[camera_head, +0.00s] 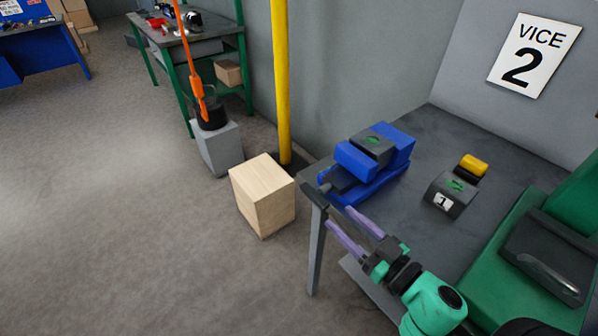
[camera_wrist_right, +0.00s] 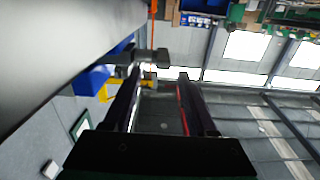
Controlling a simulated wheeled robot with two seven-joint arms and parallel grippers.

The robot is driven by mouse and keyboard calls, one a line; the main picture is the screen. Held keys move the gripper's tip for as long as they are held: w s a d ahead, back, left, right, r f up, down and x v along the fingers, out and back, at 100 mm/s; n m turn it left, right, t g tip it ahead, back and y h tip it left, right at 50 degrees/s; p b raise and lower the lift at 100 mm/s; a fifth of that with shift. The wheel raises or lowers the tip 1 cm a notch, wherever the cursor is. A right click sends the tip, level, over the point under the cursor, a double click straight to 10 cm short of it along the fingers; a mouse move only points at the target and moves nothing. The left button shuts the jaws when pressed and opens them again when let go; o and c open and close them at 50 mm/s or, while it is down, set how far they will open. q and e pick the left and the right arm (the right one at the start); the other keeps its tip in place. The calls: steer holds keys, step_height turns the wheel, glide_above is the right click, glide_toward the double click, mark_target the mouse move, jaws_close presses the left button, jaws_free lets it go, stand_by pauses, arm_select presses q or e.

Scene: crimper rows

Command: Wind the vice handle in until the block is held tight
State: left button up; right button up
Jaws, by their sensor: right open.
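The blue vice (camera_head: 398,142) stands on the grey bench near its left corner. A dark grey block with a green mark (camera_head: 372,146) sits at its top, between blue parts; I cannot tell how tightly it sits. The dark vice handle (camera_head: 316,197) sticks out toward the bench's left edge. In the wrist view the handle (camera_wrist_right: 152,56) shows as a grey bar just beyond the fingertips. My right gripper (camera_head: 339,215), with purple fingers, is open and empty close to the handle. It also shows in the wrist view (camera_wrist_right: 159,72). My left gripper is not in view.
A dark block labelled 1 (camera_head: 450,196) and a yellow piece (camera_head: 472,165) are on the bench (camera_head: 420,145) right of the vice. A wooden crate (camera_head: 263,195) and a yellow post (camera_head: 281,80) stand left of the bench. A "VICE 2" sign (camera_head: 534,55) hangs behind.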

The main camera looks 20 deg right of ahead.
mark_target(306, 185)
steer(key=x, duration=0.3)
steer(key=p+x, duration=0.1)
steer(key=x, duration=0.2)
steer(key=r+p+x, duration=0.1)
steer(key=x, duration=0.1)
steer(key=shift+w+a, duration=0.3)
steer(key=shift+w, duration=0.05)
steer(key=x, duration=0.3)
steer(key=shift+w+f, duration=0.1)
steer(key=shift+f, duration=0.1)
steer(key=shift+w+a, duration=0.3)
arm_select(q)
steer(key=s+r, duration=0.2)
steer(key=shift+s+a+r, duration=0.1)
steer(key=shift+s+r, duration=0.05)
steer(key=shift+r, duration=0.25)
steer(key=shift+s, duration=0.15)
